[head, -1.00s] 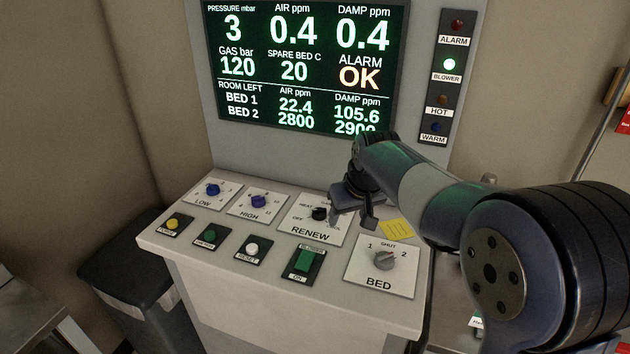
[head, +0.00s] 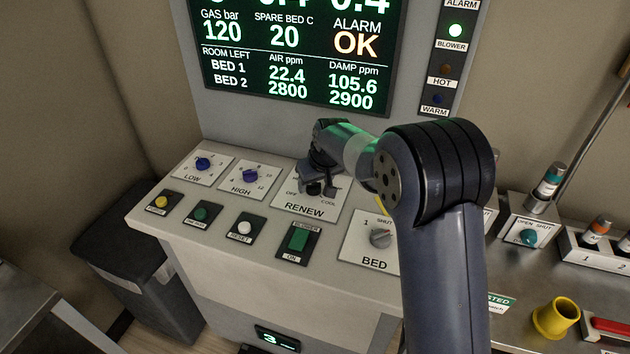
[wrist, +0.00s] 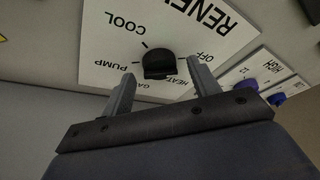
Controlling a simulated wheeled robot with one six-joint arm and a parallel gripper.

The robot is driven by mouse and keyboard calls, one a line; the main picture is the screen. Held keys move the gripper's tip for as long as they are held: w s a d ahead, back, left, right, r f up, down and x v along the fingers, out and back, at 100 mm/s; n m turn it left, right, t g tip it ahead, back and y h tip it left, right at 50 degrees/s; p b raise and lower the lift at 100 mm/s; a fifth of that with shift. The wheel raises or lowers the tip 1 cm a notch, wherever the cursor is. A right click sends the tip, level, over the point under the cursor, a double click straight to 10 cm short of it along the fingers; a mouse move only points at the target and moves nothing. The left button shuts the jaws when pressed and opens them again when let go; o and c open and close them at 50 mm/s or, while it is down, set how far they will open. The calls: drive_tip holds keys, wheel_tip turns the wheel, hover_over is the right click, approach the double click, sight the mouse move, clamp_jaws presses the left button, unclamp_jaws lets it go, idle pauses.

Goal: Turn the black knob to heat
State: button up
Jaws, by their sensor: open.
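The black knob (wrist: 159,64) sits on the white RENEW plate (wrist: 105,40), with OFF, HEAT, PUMP and COOL lettered around it. Which label the knob points to is hard to tell. My gripper (wrist: 160,72) is open, with one fingertip on either side of the knob's near part in the wrist view. I cannot tell whether the fingers touch it. In the head view my gripper (head: 318,186) is over the RENEW plate (head: 302,210) and largely hides the knob and its HEAT label.
Blue LOW (head: 203,164) and HIGH (head: 250,175) knobs are left of the RENEW plate. The grey BED knob (head: 380,238) is in front to the right, partly beside my arm. Several push buttons and a green BLOWER switch (head: 298,240) line the front edge.

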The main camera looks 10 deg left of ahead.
drive_tip(key=shift+w+a+f, duration=0.1)
drive_tip(key=shift+f, duration=0.35)
drive_tip(key=c, duration=1)
drive_tip(key=shift+m, duration=0.4)
drive_tip(key=m, duration=0.2)
drive_tip(key=m+h+b, duration=0.1)
drive_tip(key=m+t+h+b, duration=0.1)
drive_tip(key=m, duration=0.1)
drive_tip(key=shift+a+f+m, duration=0.1)
drive_tip(key=shift+a+m, duration=0.2)
drive_tip(key=m+h+b, duration=0.1)
drive_tip(key=m+h, duration=0.1)
drive_tip(key=m, duration=0.3)
drive_tip(key=shift+a+b, duration=0.15)
drive_tip(key=shift+b, duration=0.15)
drive_tip(key=shift+m, duration=0.3)
drive_tip(key=shift+g, duration=0.3)
